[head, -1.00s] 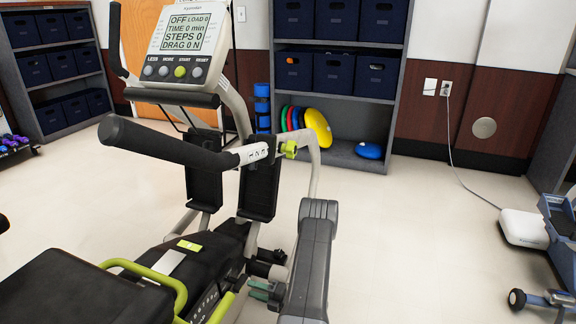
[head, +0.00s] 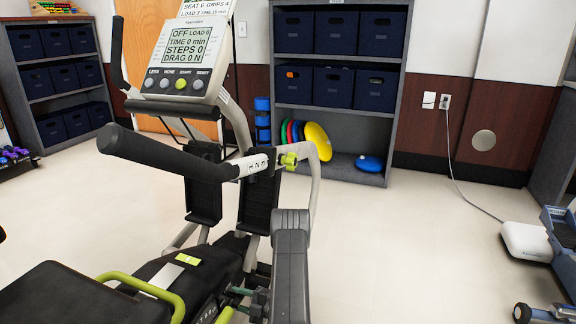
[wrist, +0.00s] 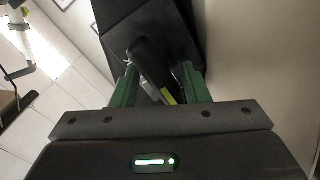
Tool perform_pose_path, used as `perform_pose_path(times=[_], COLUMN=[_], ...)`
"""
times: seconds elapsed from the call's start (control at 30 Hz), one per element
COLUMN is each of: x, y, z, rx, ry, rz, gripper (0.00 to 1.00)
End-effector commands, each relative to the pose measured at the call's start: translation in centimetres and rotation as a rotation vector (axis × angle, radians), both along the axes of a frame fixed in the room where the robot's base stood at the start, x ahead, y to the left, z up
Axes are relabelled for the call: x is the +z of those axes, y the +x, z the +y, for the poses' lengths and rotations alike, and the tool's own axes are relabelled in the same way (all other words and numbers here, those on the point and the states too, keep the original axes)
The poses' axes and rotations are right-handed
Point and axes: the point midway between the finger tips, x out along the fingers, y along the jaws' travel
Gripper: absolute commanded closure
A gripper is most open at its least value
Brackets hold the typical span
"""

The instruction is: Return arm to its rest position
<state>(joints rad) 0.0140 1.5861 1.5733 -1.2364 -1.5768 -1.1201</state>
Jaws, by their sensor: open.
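My gripper (head: 250,297) is low in the head view, beside the stepper's black base, with only part of its green fingers showing. In the wrist view my gripper (wrist: 158,78) has its two green fingers spread apart. A dark lever-like part (wrist: 150,62) with a yellow-green patch appears between or beyond them; I cannot tell whether they touch it. My grey arm link (head: 291,262) stands right of the stepper. The stepper's console (head: 186,52) reads OFF, load 0, time 0 min, steps 0, drag 0 N.
A black handlebar grip (head: 165,154) reaches across above my gripper. A lime-green clamp (head: 289,161) sits on its pole. The seat (head: 60,295) and lime rail (head: 150,287) are at lower left. Shelves (head: 340,100) stand behind.

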Motion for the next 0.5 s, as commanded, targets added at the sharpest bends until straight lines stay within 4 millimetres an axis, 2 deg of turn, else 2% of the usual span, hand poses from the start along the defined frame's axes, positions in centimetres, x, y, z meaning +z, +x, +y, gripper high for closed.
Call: perform_pose_path(times=[0.23, 0.5], x=[0.14, 0.09], y=[0.0, 0.03], z=[-0.03, -0.03], rx=[0.0, 0.0], ry=[0.043, 0.054], rz=[0.118, 0.148], gripper=[0.58, 0.58])
